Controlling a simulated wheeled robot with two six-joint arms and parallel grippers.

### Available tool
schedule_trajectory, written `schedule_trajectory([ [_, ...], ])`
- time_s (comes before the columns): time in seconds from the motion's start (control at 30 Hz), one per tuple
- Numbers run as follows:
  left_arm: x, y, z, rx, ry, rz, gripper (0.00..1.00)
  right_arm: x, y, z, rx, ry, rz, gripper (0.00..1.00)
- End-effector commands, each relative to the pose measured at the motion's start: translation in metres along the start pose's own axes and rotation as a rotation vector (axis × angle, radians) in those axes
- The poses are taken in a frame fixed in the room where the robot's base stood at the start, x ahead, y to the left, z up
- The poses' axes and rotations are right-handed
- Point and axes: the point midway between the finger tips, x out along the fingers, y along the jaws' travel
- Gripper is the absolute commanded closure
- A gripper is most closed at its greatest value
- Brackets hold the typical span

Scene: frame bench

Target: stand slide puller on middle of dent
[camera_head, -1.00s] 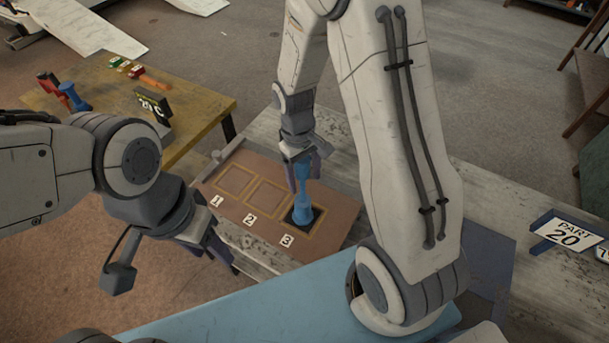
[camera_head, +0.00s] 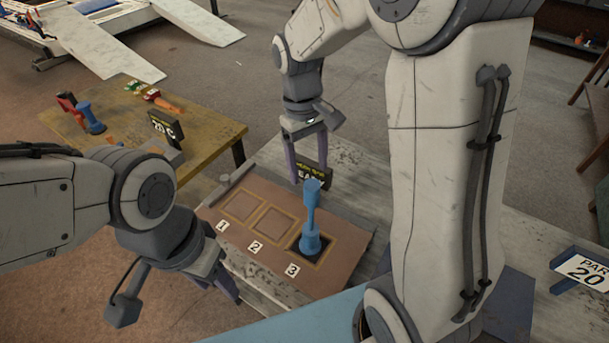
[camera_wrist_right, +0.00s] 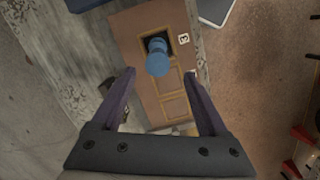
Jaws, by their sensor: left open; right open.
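The blue slide puller (camera_head: 311,222) stands upright on the dark square, which I take for the dent (camera_head: 322,249), inside the frame numbered 3 on the brown board (camera_head: 290,279). In the right wrist view the puller (camera_wrist_right: 157,60) is seen from above, its base over the dark patch. I cannot tell whether it is exactly centred. My right gripper (camera_head: 309,178) is open and empty, just behind the puller's top and apart from it. My left gripper (camera_head: 224,285) is open and empty, low by the board's front left edge.
Frames 1 (camera_head: 245,206) and 2 (camera_head: 272,225) on the board are empty. A dark sign (camera_head: 313,172) stands behind the board. A yellow table (camera_head: 205,127) at the left holds several tools. A PART 20 sign (camera_head: 585,272) lies at the right.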

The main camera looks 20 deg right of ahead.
Motion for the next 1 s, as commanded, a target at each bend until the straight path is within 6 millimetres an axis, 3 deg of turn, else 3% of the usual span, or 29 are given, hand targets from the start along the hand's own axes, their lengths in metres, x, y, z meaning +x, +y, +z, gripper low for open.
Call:
schedule_trajectory([
  [0.17, 0.0, 0.0, 0.0, 0.0, 0.0, 0.0, 0.5, -0.011, -0.069, 0.034, -0.12, 0.064, 0.001, 0.23],
  [0.3, 0.0, 0.0, 0.0, 0.0, 0.0, 0.0, 0.5, -0.005, -0.128, 0.087, -0.243, 0.129, -0.016, 0.23],
  [0.4, 0.0, 0.0, 0.0, 0.0, 0.0, 0.0, 0.5, 0.003, -0.151, 0.12, -0.311, 0.162, -0.034, 0.23],
  [0.5, 0.0, 0.0, 0.0, 0.0, 0.0, 0.0, 0.5, 0.01, -0.162, 0.142, -0.351, 0.181, -0.048, 0.23],
  [0.6, 0.0, 0.0, 0.0, 0.0, 0.0, 0.0, 0.5, 0.013, -0.166, 0.15, -0.364, 0.188, -0.054, 0.23],
  [0.87, 0.001, 0.0, 0.0, 0.0, 0.0, 0.0, 0.5, 0.014, -0.166, 0.15, -0.363, 0.187, -0.054, 0.23],
  [1.0, 0.017, -0.001, 0.001, 0.001, 0.0, 0.0, 0.5, 0.03, -0.166, 0.147, -0.364, 0.187, -0.054, 0.23],
])
